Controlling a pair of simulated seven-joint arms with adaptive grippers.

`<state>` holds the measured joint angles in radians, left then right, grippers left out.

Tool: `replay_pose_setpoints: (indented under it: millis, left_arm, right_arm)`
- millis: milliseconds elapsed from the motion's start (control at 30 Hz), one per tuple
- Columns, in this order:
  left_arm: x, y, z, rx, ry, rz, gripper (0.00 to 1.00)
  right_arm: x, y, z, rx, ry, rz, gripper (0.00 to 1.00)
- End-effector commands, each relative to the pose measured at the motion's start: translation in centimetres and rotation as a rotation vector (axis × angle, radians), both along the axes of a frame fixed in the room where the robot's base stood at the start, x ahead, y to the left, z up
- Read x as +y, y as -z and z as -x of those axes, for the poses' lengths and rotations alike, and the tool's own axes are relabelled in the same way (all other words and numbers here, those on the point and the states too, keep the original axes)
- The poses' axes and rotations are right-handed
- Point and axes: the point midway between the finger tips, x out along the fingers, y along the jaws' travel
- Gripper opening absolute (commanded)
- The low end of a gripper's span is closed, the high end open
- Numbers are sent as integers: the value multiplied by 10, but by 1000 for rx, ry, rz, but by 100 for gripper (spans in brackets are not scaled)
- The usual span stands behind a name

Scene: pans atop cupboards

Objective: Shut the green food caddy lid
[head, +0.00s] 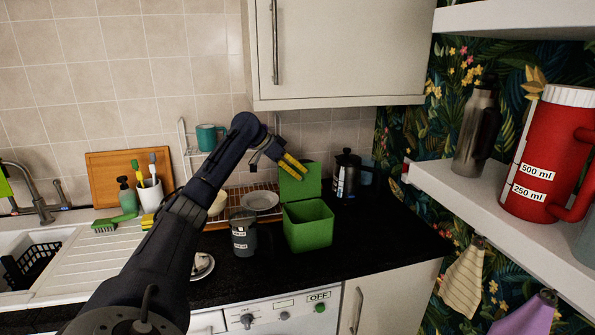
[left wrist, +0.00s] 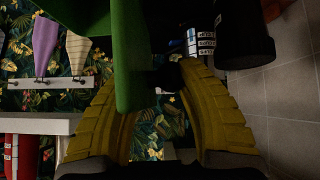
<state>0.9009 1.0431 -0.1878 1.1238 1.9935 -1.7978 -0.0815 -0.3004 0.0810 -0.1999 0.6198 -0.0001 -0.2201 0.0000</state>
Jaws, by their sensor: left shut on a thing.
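The green food caddy (head: 308,228) stands on the black worktop with its open top facing up. Its green lid (head: 301,186) stands raised, roughly upright, at the back of the caddy. My left gripper (head: 297,169), with yellow fingers, is at the upper part of the lid. In the left wrist view the lid (left wrist: 130,55) reaches in between the yellow fingers of the gripper (left wrist: 148,78), which is shut on it. The exact contact is partly hidden. My right gripper is in neither view.
A grey measuring jug (head: 243,236) stands close left of the caddy, and a black cafetiere (head: 346,176) behind it to the right. A dish rack with a plate (head: 260,201) is behind. A shelf with a red jug (head: 545,160) juts out at right. Worktop right of the caddy is clear.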

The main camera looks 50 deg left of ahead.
Motion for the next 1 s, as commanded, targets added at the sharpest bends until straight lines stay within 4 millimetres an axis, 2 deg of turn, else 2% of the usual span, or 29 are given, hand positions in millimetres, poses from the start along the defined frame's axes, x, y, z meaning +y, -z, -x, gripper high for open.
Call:
replay_pose_setpoints:
  millis: [467, 1000]
  left_arm:
    - [-7, 0, 4, -25, 2, -62, 0]
    - [-43, 0, 22, -180, 7, -385, 0]
  right_arm:
    - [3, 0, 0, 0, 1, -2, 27]
    - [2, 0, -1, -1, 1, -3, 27]
